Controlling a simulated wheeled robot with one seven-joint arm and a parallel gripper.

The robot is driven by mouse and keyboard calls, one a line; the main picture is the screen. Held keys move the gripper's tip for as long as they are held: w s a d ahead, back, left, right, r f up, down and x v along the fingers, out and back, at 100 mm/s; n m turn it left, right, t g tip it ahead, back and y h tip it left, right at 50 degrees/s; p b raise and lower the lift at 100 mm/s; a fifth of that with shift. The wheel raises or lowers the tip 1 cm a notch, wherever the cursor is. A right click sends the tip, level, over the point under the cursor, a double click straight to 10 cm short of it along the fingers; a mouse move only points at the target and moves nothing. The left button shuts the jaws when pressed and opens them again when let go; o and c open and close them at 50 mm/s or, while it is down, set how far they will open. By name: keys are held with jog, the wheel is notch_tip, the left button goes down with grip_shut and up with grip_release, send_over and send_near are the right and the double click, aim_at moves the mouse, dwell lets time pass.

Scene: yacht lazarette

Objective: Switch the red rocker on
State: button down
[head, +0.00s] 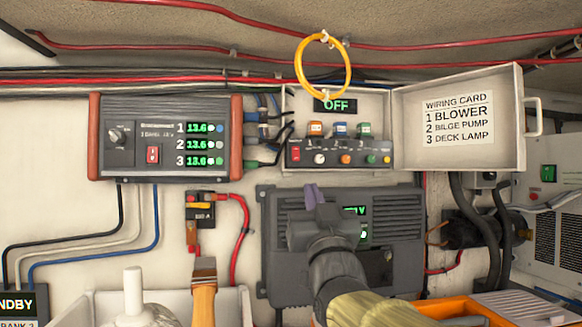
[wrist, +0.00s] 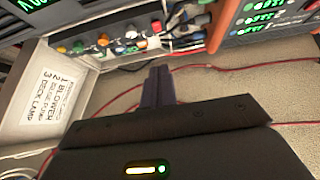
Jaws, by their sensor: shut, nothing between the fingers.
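A small red rocker (head: 296,154) sits at the left end of the dark control panel (head: 340,154) in an open box. A display (head: 336,105) above it reads OFF. Another red rocker (head: 152,154) is on the brown-ended charger unit (head: 168,172) to the left. My gripper (head: 314,194) is shut and empty, its fingers pointing up just below the box, apart from the panel in the picture. In the wrist view the shut fingers (wrist: 157,72) point towards the panel's rocker end. The rocker's tilt is too small to tell.
The box's lid (head: 459,155) stands open to the right with a wiring card (head: 458,117). A yellow ring (head: 323,66) hangs over the box top. Cables (head: 272,135) run between charger and box. A grey unit (head: 280,240) lies behind my arm.

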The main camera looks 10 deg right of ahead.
jog(key=shift+s+r, duration=0.1)
jog(key=shift+s, duration=0.05)
jog(key=p, duration=0.5)
send_near(297, 155)
notch_tip(297, 155, up, 4)
jog(key=w, duration=0.4)
jog(key=shift+a+p, duration=0.15)
jog(key=shift+p, duration=0.2)
jog(key=shift+w, duration=0.3)
jog(key=shift+f, duration=0.2)
